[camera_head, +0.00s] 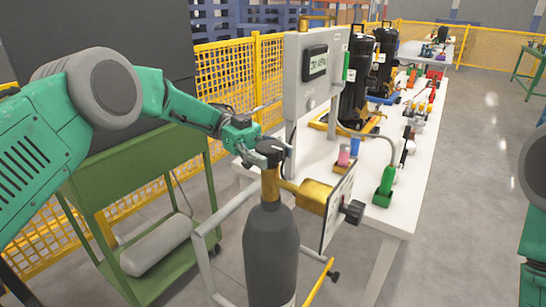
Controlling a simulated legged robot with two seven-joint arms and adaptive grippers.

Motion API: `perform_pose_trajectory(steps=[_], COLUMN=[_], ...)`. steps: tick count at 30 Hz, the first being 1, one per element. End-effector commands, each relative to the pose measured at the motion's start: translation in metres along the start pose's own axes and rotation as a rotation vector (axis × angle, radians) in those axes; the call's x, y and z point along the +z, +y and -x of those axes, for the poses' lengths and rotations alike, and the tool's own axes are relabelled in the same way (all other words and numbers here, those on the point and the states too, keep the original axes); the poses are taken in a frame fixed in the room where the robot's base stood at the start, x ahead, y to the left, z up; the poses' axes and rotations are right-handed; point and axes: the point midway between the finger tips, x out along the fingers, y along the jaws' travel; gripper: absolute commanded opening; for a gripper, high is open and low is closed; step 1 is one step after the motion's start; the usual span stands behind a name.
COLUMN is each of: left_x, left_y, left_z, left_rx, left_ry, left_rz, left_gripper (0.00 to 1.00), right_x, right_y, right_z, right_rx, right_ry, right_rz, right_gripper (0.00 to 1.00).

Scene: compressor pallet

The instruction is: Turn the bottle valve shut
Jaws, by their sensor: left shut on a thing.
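A dark grey gas bottle (270,248) stands upright in a grey frame at the bottom middle. Its brass valve (269,185) has a black knob (270,149) on top. My left gripper (262,150) reaches in from the left and is shut on the black knob; its fingers partly hide the knob. A brass regulator block (314,196) sticks out to the right of the valve. My right arm shows only in part at the right edge, and its gripper is out of view.
A grey panel with a display (317,63) stands behind the bottle on a long white table (400,213). Several coloured parts lie on the table. A green cart (140,171) stands at left before a yellow mesh fence (226,75).

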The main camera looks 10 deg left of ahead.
Motion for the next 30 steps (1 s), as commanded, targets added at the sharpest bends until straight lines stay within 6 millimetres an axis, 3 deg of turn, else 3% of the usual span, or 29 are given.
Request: perform_pose_trajectory(steps=[14, 15, 17, 26, 30], left_x=[-0.005, -0.005, -0.005, -0.004, -0.014], left_y=[-0.001, -0.001, -0.001, 0.000, 0.000], left_z=[0.002, 0.002, 0.001, 0.000, 0.000], left_rx=[0.008, 0.008, 0.008, 0.012, 0.012], left_ry=[0.000, 0.000, 0.000, -0.001, -0.001], left_rz=[-0.012, -0.012, -0.011, -0.007, -0.009], left_gripper=[0.15, 0.51, 0.67, 0.67, 0.67], right_x=[0.000, 0.000, 0.000, 0.000, 0.002], right_y=[0.000, 0.000, 0.000, 0.000, 0.000], right_z=[0.000, 0.000, 0.000, 0.000, 0.001], right_rx=[0.000, 0.000, 0.000, 0.000, 0.000], right_ry=[0.000, 0.000, 0.000, 0.001, 0.003], right_rz=[0.000, 0.000, 0.000, 0.000, 0.000], right_gripper=[0.40, 0.40, 0.40, 0.40, 0.40])
